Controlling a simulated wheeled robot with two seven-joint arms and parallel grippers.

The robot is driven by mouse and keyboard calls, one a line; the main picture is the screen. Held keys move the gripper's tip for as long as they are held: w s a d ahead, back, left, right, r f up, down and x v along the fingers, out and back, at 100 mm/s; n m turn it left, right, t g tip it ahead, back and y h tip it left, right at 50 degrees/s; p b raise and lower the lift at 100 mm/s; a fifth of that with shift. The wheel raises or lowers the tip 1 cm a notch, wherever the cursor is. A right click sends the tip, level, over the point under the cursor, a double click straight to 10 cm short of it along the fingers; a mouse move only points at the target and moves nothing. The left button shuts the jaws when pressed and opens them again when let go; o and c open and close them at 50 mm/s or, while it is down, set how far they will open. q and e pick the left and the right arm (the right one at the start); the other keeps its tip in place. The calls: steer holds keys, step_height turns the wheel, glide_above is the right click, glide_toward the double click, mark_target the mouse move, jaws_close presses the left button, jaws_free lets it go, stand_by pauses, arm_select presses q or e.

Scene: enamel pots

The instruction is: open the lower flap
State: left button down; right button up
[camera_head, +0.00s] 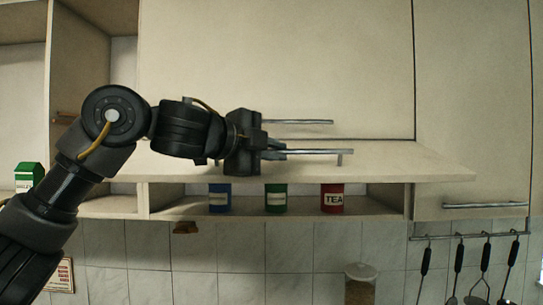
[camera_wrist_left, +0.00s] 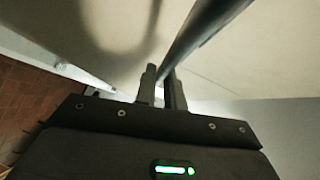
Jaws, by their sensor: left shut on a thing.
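The lower flap (camera_head: 400,165) is a wide cream panel, swung outward and up, so the shelf below it shows. Its bar handle (camera_head: 325,152) runs along the flap. My left gripper (camera_head: 277,153) is shut on the left part of this handle. In the left wrist view the two fingers (camera_wrist_left: 164,90) close on the dark bar (camera_wrist_left: 200,32), which runs off to the upper right. My right gripper is not in view.
A blue tin (camera_head: 219,198), a green tin (camera_head: 276,198) and a red TEA tin (camera_head: 332,198) stand on the shelf under the flap. The upper flap (camera_head: 290,60) is shut above. Utensils (camera_head: 458,262) hang from a rail at right; a jar (camera_head: 360,284) stands below.

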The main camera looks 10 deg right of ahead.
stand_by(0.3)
arm_select(q)
steer(key=c, duration=1.8)
jaws_free()
steer(key=shift+o, duration=0.2)
steer(key=shift+w+d+f, duration=0.1)
steer(key=shift+w+f, duration=0.05)
steer(key=shift+w, duration=0.05)
steer(key=shift+s+a, duration=0.1)
steer(key=shift+a, duration=0.1)
steer(key=b+v, duration=0.6)
steer(key=v, duration=0.4)
steer(key=shift+r, duration=0.2)
steer(key=shift+a, duration=0.15)
steer(key=shift+c, duration=0.4)
